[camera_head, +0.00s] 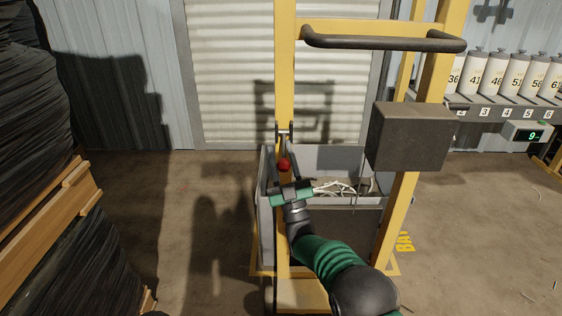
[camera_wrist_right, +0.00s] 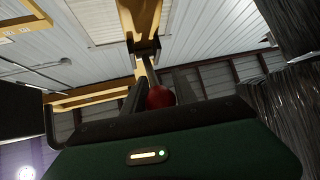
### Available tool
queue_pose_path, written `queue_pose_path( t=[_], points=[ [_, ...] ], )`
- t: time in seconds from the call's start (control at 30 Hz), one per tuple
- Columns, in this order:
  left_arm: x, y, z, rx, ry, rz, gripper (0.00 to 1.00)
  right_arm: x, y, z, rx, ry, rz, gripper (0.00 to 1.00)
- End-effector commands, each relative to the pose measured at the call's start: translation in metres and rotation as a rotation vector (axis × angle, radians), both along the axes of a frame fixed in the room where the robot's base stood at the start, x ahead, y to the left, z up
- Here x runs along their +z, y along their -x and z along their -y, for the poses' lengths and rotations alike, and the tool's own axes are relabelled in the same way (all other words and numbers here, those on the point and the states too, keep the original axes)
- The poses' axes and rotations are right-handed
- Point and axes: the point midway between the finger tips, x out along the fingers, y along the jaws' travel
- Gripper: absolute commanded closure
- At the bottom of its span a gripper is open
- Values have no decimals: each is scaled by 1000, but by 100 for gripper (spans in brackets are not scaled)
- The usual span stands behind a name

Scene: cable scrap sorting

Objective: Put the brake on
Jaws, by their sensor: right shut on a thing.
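A brake lever with a red ball knob (camera_head: 284,165) hangs from a bracket (camera_head: 284,131) on the left yellow post of a cart-like frame (camera_head: 285,60). The red knob also shows in the right wrist view (camera_wrist_right: 160,97), between the dark fingers. My right gripper (camera_head: 287,176) is shut on the red knob, reaching up from below. The lever's rod runs from the knob up to the bracket on the post. The gripper hides the knob's lower part. My left gripper is not in view.
A grey bin (camera_head: 330,158) with pale cable scraps (camera_head: 345,188) stands behind my right arm. A dark box (camera_head: 410,137) is fixed to the right post, below a dark handlebar (camera_head: 385,42). Black-wrapped stacks (camera_head: 35,140) stand at left. Numbered canisters (camera_head: 497,72) line a shelf at right.

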Motion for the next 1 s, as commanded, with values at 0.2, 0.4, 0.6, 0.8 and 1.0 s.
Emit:
queue_pose_path(
  t=[0.2, 0.4, 0.6, 0.8, 1.0],
  points=[
    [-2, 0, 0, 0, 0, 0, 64, -7, 1, -4, 7, 5, -4, 100],
    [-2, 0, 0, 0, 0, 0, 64, -7, 1, -4, 8, 5, -5, 65],
    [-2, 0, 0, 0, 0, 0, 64, -5, 0, -3, 5, 4, -2, 45],
    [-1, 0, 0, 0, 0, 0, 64, -3, 0, -1, 2, 2, 1, 45],
    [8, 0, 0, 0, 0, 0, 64, -13, 9, 3, 2, 3, -3, 45]
  ],
)
